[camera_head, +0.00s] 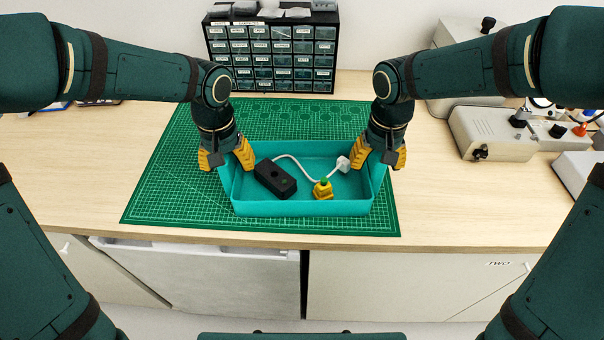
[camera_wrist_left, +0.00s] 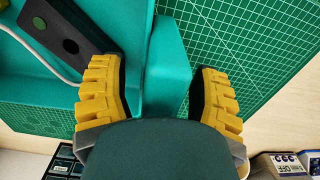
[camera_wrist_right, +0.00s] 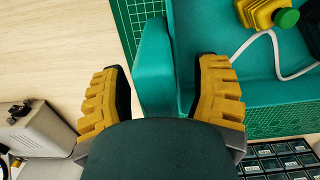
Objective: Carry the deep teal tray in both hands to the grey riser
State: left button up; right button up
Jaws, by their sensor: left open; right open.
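The deep teal tray (camera_head: 300,208) sits on the green cutting mat near the bench's front edge. My left gripper (camera_head: 226,157) is open over its left end wall, one finger inside and one outside. That wall (camera_wrist_left: 163,65) shows between the fingers in the left wrist view, with gaps visible. My right gripper (camera_head: 378,156) is open over the right end wall in the same way; the wall (camera_wrist_right: 153,65) shows between its fingers in the right wrist view. The tray holds a black box (camera_head: 275,178), a yellow block with a green knob (camera_head: 323,188) and a white plug (camera_head: 343,164) with cable. I cannot identify the grey riser.
The green mat (camera_head: 160,190) lies on the wooden bench (camera_head: 450,210). A rack of small drawers (camera_head: 272,55) stands behind the tray. Grey instruments (camera_head: 490,133) stand at the right. Bare bench lies left of the mat and right of the tray. A light grey panel (camera_head: 200,270) shows below the front edge.

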pick_arm(q)
jog(key=shift+o, duration=0.2)
pick_arm(e)
jog(key=shift+o, duration=0.2)
pick_arm(q)
grip_shut()
pick_arm(e)
grip_shut()
pick_arm(q)
jog(key=shift+r, duration=0.2)
pick_arm(e)
jog(key=shift+r, duration=0.15)
